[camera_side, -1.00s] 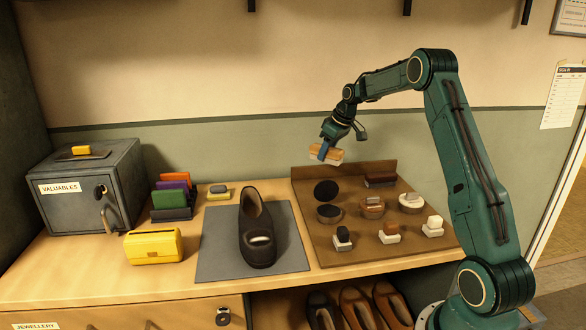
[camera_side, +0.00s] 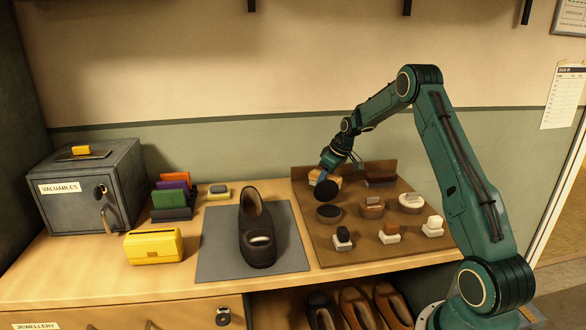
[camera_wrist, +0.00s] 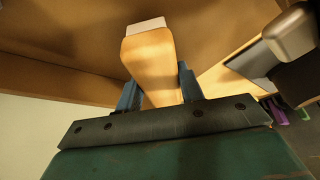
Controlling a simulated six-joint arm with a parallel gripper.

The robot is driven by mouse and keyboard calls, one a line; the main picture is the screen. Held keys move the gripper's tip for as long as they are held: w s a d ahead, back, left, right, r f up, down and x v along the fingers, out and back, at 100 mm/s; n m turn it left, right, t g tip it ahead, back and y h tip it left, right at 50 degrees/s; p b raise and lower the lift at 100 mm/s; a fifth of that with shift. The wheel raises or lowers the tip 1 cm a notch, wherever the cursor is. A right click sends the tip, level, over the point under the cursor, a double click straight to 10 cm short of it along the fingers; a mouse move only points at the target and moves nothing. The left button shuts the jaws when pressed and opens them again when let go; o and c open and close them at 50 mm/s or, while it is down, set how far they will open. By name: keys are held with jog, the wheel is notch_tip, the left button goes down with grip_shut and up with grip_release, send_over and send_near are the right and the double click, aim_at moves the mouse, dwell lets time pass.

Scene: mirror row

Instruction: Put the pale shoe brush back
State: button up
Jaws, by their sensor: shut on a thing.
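The pale shoe brush (camera_side: 314,177) has a light wooden handle and is at the back left of the brown board (camera_side: 316,241). My gripper (camera_side: 328,173) is shut on it, low over that corner. In the wrist view the handle (camera_wrist: 151,62) sits between the two blue fingers (camera_wrist: 158,88), with whitish bristles (camera_wrist: 146,26) showing at its far end. A black disc (camera_side: 326,190) partly hides the brush in the side view, so I cannot tell whether it touches the board.
A dark brown brush (camera_side: 380,180) lies to the right on the board. An open tin (camera_side: 329,212), more tins and small applicators stand in front. A black shoe (camera_side: 257,230) is on the grey mat (camera_side: 215,262), left of the board. The board has a raised back edge (camera_side: 350,169).

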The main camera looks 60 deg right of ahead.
jog(key=shift+f, duration=0.5)
jog(key=shift+f, duration=0.1)
jog(key=o, duration=0.9)
jog(key=shift+o, duration=0.2)
jog(key=v, duration=1.2)
jog(key=shift+s, duration=0.1)
